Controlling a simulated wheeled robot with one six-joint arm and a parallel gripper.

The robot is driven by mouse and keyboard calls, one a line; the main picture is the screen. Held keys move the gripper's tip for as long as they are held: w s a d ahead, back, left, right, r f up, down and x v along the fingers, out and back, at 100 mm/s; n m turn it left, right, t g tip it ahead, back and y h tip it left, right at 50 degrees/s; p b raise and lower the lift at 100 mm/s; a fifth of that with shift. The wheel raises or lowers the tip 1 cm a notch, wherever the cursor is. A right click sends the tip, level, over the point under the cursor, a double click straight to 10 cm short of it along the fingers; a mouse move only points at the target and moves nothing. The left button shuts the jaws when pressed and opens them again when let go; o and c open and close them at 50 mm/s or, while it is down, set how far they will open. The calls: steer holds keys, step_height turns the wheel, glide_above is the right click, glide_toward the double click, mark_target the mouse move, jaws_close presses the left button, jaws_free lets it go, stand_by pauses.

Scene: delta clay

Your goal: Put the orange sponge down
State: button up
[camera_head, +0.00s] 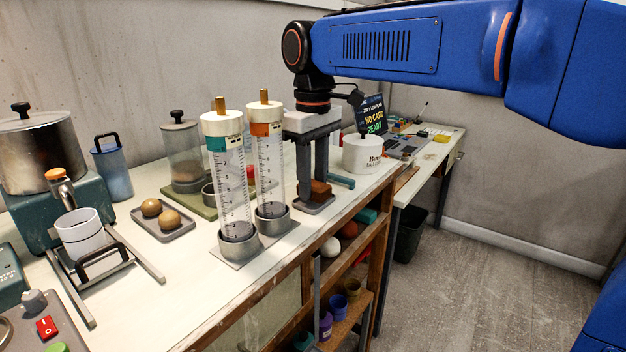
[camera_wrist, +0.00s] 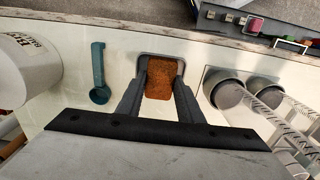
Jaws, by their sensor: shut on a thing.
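The orange sponge (camera_wrist: 160,80) is between the two fingers of my gripper (camera_wrist: 160,88) in the wrist view. In the head view the sponge (camera_head: 321,190) shows as a brown-orange block low between the fingers of my gripper (camera_head: 315,185). My gripper points down and is shut on the sponge. The sponge is at a small grey tray (camera_head: 309,209) on the white counter. The tray's rim (camera_wrist: 141,63) shows around the sponge in the wrist view. I cannot tell whether the sponge touches the tray floor.
Two clear graduated cylinders (camera_head: 232,190) (camera_head: 268,165) stand in grey holders just left of the tray. A white tub (camera_head: 362,155) and a teal scoop (camera_head: 342,181) are to the right. The counter's front edge is close to the tray.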

mark_target(314, 184)
steer(key=shift+f, duration=0.15)
steer(key=o, duration=1.1)
step_height(314, 184, up, 12)
steer(key=shift+d, duration=0.1)
steer(key=s+d+f+m+t, duration=0.2)
steer(key=s+d+f+m, duration=0.2)
steer(key=s+d+f, duration=0.5)
steer(key=s+d+f+m+t, duration=0.2)
steer(key=s+d+f+m, duration=0.25)
steer(key=d+f, duration=0.8)
steer(key=s+d+f+m, duration=0.2)
steer(key=s+d+f, duration=0.3)
steer(key=s+f, duration=0.2)
step_height(314, 184, down, 3)
steer(key=shift+s+d+r+t, duration=0.2)
steer(key=shift+d+t, duration=0.1)
steer(key=shift+t, duration=0.1)
